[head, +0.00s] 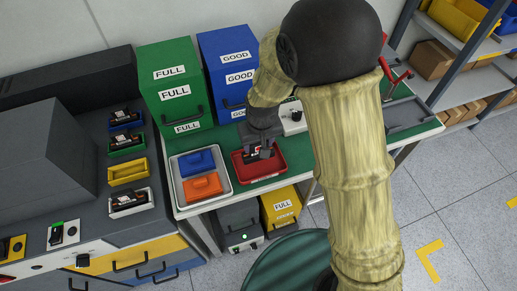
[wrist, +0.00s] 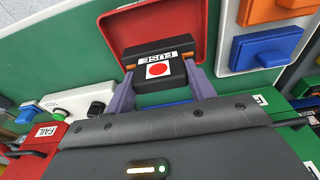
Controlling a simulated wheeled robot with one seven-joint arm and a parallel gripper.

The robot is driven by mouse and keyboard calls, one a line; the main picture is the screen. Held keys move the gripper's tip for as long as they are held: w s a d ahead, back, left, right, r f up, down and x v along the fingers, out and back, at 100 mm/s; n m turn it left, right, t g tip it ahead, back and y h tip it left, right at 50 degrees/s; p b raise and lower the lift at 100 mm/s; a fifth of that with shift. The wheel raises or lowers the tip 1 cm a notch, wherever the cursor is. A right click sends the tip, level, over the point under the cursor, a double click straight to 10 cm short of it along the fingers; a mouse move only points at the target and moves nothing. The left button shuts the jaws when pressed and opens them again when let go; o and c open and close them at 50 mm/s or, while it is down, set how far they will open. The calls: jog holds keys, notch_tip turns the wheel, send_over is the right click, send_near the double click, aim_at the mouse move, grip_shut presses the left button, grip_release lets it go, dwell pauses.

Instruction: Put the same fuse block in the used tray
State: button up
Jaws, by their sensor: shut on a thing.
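The fuse block (wrist: 158,72) is dark, with a white FUSE label and a red dot, in the wrist view. My gripper (head: 260,151) is shut on it, one purple-grey finger on each side. The block is over or inside a red tray (head: 284,165) on the green-topped bench; I cannot tell if it touches the floor of the tray. The red tray also fills the top of the wrist view (wrist: 197,20). A label on its front rim is too small to read. In the head view my gripper partly hides the block.
A grey tray (head: 226,186) with blue and orange blocks stands close left of the red tray. Green FULL bins (head: 172,85) and blue GOOD bins (head: 226,60) stand behind. A white device (head: 291,118) is behind right.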

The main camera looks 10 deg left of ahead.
aim_at(258, 150)
jog(key=shift+f, duration=1.75)
jog(key=shift+f, duration=0.2)
jog(key=o, duration=1)
jog(key=shift+r, duration=0.1)
jog(key=r, duration=0.4)
jog(key=s+r, duration=0.1)
jog(key=r, duration=0.3)
jog(key=d+r, duration=0.1)
jog(key=r, duration=0.3)
jog(key=shift+s, duration=0.3)
